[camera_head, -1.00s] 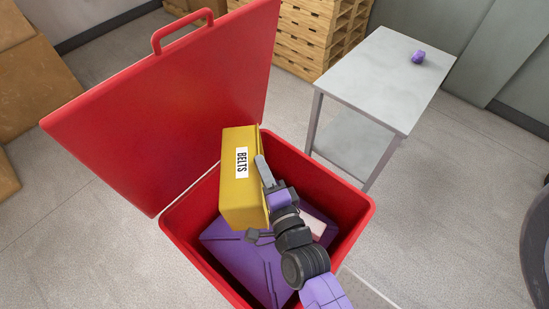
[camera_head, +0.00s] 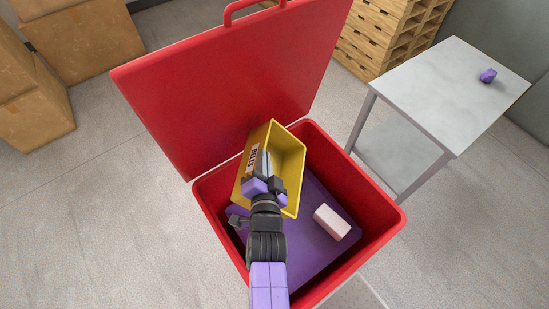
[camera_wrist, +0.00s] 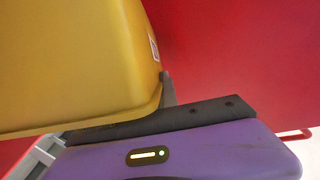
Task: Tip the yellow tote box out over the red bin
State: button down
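The yellow tote box (camera_head: 290,168) is tipped on its side above the left part of the open red bin (camera_head: 378,207). Its mouth faces right in the head view, and the inside that shows looks empty. A label reading BELTS is on its left side. My gripper (camera_head: 262,184) is shut on the tote's near wall. The wrist view shows the tote's yellow wall (camera_wrist: 75,65) against a dark finger, with red behind. A pale pinkish block (camera_head: 332,222) lies in the bin on a flat purple surface (camera_head: 310,250). A small dark item (camera_head: 238,219) shows left of my wrist.
The bin's red lid (camera_head: 225,90) stands open behind the tote. A grey table (camera_head: 445,95) with a small purple object (camera_head: 488,76) on it is to the right. Cardboard boxes (camera_head: 85,45) stand at the upper left and wooden pallets (camera_head: 392,35) at the back. The floor at left is clear.

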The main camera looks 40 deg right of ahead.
jog(key=w+a+f+n+b, duration=0.1)
jog(key=f+b, duration=0.1)
jog(key=f+n+g+b, duration=0.1)
jog(key=f+n+b, duration=0.1)
jog(key=f, duration=0.1)
jog(key=w+a+f+n+h+b, duration=0.1)
jog(key=f+b, duration=0.1)
jog(key=b, duration=0.1)
jog(key=shift+w+a+f+n+g, duration=0.25)
jog(key=shift+w+a+n+g, duration=0.05)
jog(key=shift+w+g, duration=0.1)
jog(key=f+b, duration=0.1)
jog(key=f+n+b, duration=0.1)
jog(key=f+b, duration=0.1)
jog(key=b, duration=0.1)
jog(key=shift+w+a+n+g+h, duration=0.3)
jog(key=shift+w+a+n+h, duration=0.05)
jog(key=shift+a+n+h, duration=0.05)
jog(key=shift+w+a+f+n+b, duration=0.1)
jog(key=shift+f+n+b, duration=0.05)
jog(key=shift+n+b, duration=0.15)
jog(key=shift+a, duration=0.1)
